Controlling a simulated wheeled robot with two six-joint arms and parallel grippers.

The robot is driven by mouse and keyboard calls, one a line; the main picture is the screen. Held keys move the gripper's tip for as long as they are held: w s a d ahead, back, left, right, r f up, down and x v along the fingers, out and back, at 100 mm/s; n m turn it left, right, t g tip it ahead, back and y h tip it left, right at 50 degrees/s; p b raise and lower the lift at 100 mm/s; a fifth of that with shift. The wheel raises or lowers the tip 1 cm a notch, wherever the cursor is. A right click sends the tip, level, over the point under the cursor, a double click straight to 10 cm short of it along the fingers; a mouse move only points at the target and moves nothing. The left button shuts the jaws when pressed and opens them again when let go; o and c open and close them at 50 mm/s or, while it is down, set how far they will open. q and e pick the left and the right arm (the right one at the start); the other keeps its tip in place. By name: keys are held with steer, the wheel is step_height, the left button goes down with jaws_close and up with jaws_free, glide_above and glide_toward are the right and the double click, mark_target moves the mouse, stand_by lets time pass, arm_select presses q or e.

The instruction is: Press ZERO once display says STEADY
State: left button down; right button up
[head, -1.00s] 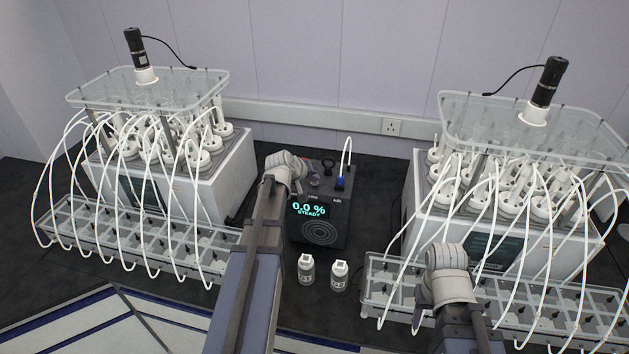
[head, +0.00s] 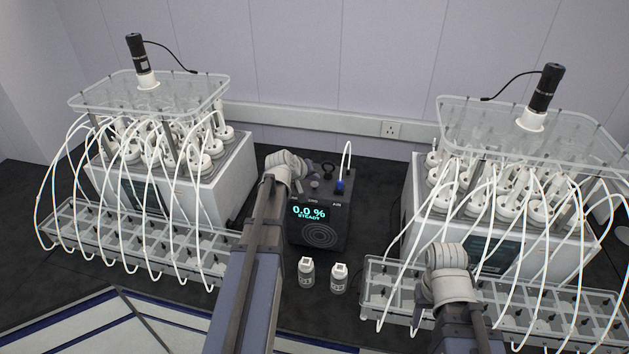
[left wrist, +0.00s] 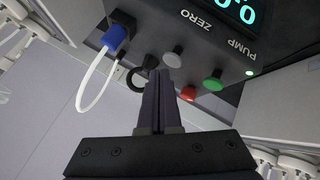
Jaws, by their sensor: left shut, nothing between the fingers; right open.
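The dark control box (head: 318,245) stands between the two reactors. Its display (head: 309,212) reads 0.0 % with STEADY below. In the left wrist view, a grey button (left wrist: 173,57) sits by the ZERO label (left wrist: 197,20). A red button (left wrist: 188,93) and a green button (left wrist: 213,81) are beside it, near the PUMP label. My left gripper (left wrist: 160,75) is shut and empty. Its tips are close to the grey button; contact cannot be told. In the head view, my left wrist covers part of the box's left side.
A blue fitting with a white tube (head: 340,184) and a black ring stand at the box's back. Two small bottles (head: 306,272) (head: 339,278) stand in front. Reactors with tubes (head: 190,190) (head: 500,245) flank the box, with clear trays (head: 60,238) before them.

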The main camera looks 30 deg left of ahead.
mark_target(313, 186)
arm_select(q)
steer(key=shift+r, duration=0.25)
step_height(313, 186, up, 5)
steer(key=p, duration=0.5)
stand_by(0.4)
stand_by(0.4)
